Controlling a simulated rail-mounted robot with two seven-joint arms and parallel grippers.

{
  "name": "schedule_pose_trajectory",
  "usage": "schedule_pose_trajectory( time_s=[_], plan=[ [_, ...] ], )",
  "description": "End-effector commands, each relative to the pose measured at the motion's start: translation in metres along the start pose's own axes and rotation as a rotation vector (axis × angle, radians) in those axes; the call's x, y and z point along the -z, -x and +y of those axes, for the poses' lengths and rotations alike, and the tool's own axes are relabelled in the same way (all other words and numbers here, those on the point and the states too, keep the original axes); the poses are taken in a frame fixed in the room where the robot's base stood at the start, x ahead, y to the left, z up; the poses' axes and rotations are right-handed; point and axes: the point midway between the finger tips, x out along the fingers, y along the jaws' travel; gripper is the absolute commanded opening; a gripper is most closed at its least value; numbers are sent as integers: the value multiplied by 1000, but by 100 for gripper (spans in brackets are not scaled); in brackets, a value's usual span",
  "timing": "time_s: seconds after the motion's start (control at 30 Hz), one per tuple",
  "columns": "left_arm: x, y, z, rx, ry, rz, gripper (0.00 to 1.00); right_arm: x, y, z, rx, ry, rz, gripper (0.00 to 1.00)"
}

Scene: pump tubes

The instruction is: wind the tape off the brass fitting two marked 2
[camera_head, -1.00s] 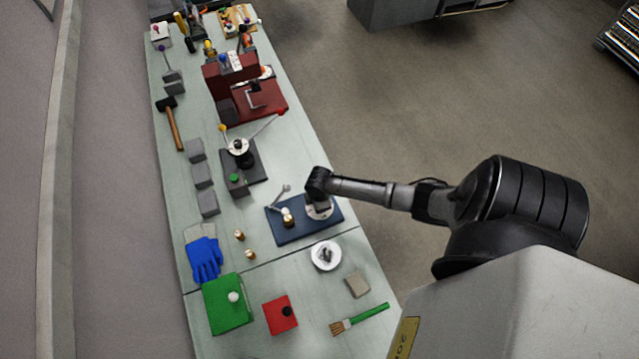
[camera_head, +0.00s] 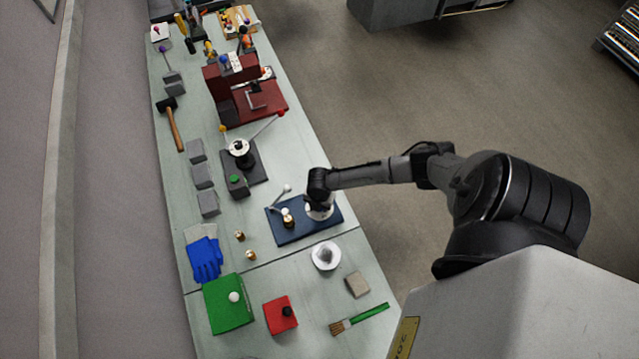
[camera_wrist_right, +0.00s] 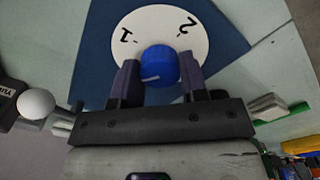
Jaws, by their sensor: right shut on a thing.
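My right gripper (camera_wrist_right: 160,82) is shut on a blue knob (camera_wrist_right: 161,65) with a pale pointer line. The knob stands on a white disc (camera_wrist_right: 150,25) marked 1 at left and 2 at right, over a blue base plate (camera_wrist_right: 92,58). In the head view the gripper (camera_head: 319,207) is over the right part of the blue plate (camera_head: 290,238), hiding the knob. A brass fitting (camera_head: 288,219) stands on that plate. Two more brass fittings, one (camera_head: 239,236) and another (camera_head: 251,255), stand on the table to the left. Tape and number marks on fittings are too small to tell.
A white-knobbed lever (camera_head: 282,194) rises beside the fitting on the plate. A white dish (camera_head: 326,256), grey block (camera_head: 357,284), brush (camera_head: 365,317), red box (camera_head: 280,316) and green box (camera_head: 228,304) lie nearer. A dark stand (camera_head: 240,170) with a lever is beyond.

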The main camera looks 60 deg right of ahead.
Motion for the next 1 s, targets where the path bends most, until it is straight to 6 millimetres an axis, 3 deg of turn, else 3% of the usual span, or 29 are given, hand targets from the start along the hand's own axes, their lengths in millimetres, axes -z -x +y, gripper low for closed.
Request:
schedule_pose_trajectory(
  time_s=[0.5,1.0],
  plan=[
    [-5,-17,4,-8,10,1,43,0,-2,0,0,434,-1,16],
    [-7,-24,4,-8,10,1,43,0,-1,0,0,611,1,16]
  ],
)
